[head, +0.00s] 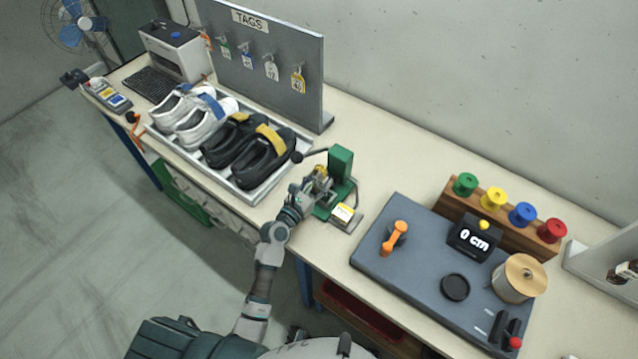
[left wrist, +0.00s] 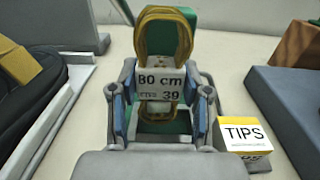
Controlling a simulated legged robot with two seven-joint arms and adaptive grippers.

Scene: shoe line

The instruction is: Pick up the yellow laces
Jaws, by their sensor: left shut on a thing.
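The yellow laces (left wrist: 160,35) are a looped bundle with a white paper band (left wrist: 158,85) printed with what looks like "80 cm" and "39". My left gripper (left wrist: 160,110) has its fingers on both sides of the band and is shut on the bundle, which stands upright between them. In the head view the laces (head: 321,171) are a small yellow patch at the tip of my left gripper (head: 311,184), right by the green press (head: 341,162). The press shows behind the laces in the left wrist view. My right gripper is not in view.
A box marked TIPS (head: 344,213) stands close to the right of the press. A tray (head: 245,185) of white and black shoes lies to the left. A blue-grey mat (head: 420,245) with a display, an orange handle and a spool is at the right, before several coloured spools.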

